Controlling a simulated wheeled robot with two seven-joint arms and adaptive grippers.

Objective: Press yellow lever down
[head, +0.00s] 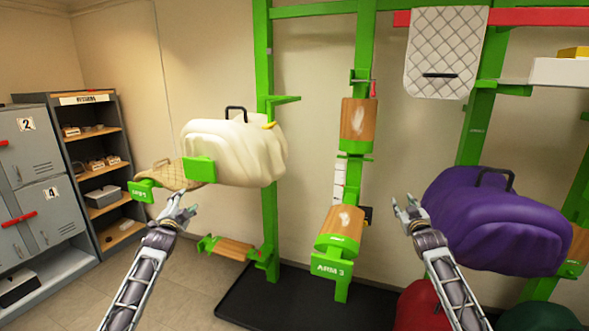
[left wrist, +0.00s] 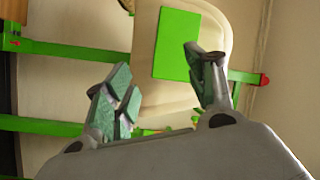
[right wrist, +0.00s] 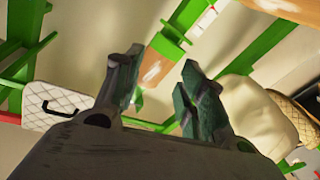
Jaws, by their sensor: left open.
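A small yellow lever (head: 268,125) shows at the upper right edge of the cream saddle (head: 240,153), beside the green post. The saddle sits on a rack arm and hides part of what is around the lever. My left gripper (head: 178,208) is open and empty, below and left of the saddle; the left wrist view (left wrist: 160,85) shows its fingers spread before the cream saddle with a green plate. My right gripper (head: 408,206) is open and empty, just left of the purple saddle (head: 490,225). The yellow lever cannot be made out in the wrist views.
Wooden-topped arm 3 (head: 340,230) stands between my grippers. A lower wooden arm (head: 233,249) juts out below the cream saddle. A red lever (head: 373,88) is on the middle post. Grey lockers (head: 40,165) and a shelf stand at left. The space between my grippers is mostly free.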

